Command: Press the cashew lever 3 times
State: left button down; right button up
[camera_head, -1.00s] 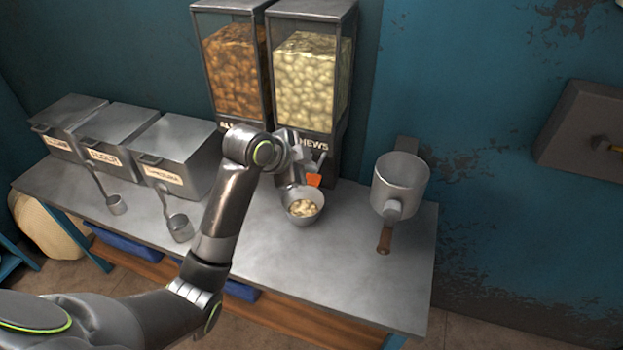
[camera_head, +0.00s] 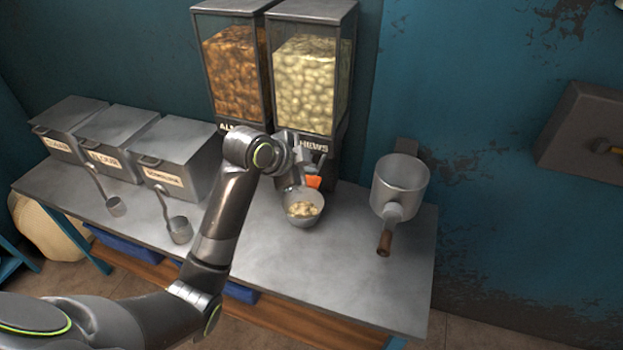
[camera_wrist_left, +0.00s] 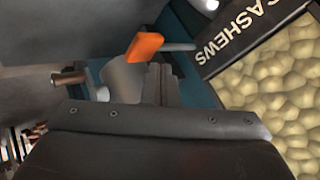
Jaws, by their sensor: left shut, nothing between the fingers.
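The cashew dispenser (camera_head: 303,85) stands at the back of the counter, filled with pale nuts; its CASHEWS label and window also show in the left wrist view (camera_wrist_left: 275,95). Its orange-tipped lever (camera_head: 313,182) sits low on the front, partly hidden by my arm. In the left wrist view the orange tip (camera_wrist_left: 145,46) is just beyond my fingers. My left gripper (camera_wrist_left: 160,84) is shut and empty, close by the lever; I cannot tell whether they touch. A metal bowl (camera_head: 291,218) holding some cashews stands below the spout. My right gripper is out of view.
An almond dispenser (camera_head: 236,75) stands left of the cashews. Lidded metal bins (camera_head: 178,150) and two scoops (camera_head: 180,229) are further left. The counter's front right (camera_head: 350,280) is clear.

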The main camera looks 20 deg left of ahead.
aim_at(311, 180)
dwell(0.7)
pick_arm(q)
jog(key=shift+f, duration=0.15)
jog(key=shift+f, duration=0.3)
jog(key=shift+f, duration=0.35)
dwell(0.5)
jog(key=shift+f+b, duration=0.4)
jog(key=shift+f, duration=0.55)
dwell(0.8)
jog(key=shift+r, duration=0.1)
jog(key=shift+r+p, duration=1.65)
jog(key=shift+p, duration=0.45)
